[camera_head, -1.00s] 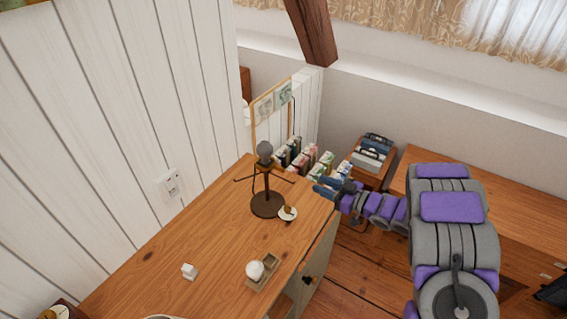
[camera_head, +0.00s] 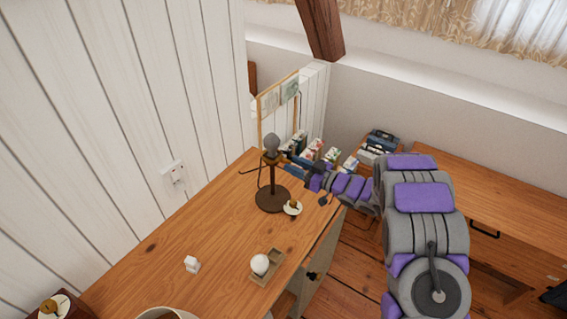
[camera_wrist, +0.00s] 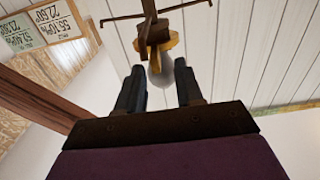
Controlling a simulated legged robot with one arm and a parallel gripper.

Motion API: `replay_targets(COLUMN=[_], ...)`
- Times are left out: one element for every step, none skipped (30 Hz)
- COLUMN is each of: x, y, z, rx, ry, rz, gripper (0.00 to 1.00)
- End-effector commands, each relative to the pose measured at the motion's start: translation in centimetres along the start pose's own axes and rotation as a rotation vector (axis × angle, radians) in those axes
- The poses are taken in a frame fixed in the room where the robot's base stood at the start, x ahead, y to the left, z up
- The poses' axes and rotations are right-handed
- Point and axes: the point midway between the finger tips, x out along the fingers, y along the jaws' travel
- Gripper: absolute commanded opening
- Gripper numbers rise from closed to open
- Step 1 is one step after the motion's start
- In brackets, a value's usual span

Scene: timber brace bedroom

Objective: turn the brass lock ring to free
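A dark stand (camera_head: 272,198) with a round base, thin post and bent side arms stands on the wooden desktop, topped by a grey bulb-shaped head (camera_head: 271,142). The brass lock ring (camera_wrist: 172,43) is around the post below the head in the wrist view; it shows small and partly covered in the head view (camera_head: 268,159). My gripper (camera_head: 286,159) reaches in from the right at ring height. In the wrist view my gripper (camera_wrist: 159,82) is open, its two dark fingers apart and pointing at the ring. Part of the grey head (camera_wrist: 181,73) shows between them. Contact cannot be told.
A white dish with a brown-gold piece (camera_head: 292,208) is beside the stand base. A framed board (camera_head: 263,106) and several small boxes (camera_head: 316,148) stand behind.

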Motion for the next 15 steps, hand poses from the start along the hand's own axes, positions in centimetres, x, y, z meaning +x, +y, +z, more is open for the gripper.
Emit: replay_targets(x=[0.8,1.2,1.8,2.2,2.7,3.2,3.6,4.0,4.3,4.5,4.7,5.0,5.0,5.1,5.1], y=[0.0,0.0,0.1,0.0,0.0,-0.1,-0.2,-0.2,-0.2,-0.3,-0.4,-0.4,-0.5,-0.5,-0.4], z=[0.1,0.1,0.1,0.1,0.1,0.2,0.2,0.2,0.2,0.2,0.2,0.2,0.1,0.1,0.1], rx=[0.000,0.001,0.001,0.001,0.001,0.001,0.000,-0.001,-0.001,-0.001,-0.002,-0.002,-0.003,-0.003,-0.002], ry=[0.004,0.004,0.004,0.003,0.001,-0.001,-0.003,-0.004,-0.005,-0.005,-0.006,-0.007,-0.007,-0.007,-0.007], rz=[-0.001,-0.001,0.000,0.000,0.001,0.001,0.001,0.000,0.001,0.001,0.001,0.001,0.001,0.001,0.002], gripper=[0.36,0.36,0.36,0.36,0.36,0.36,0.36,0.36,0.36,0.36,0.36,0.36,0.36,0.36,0.36])
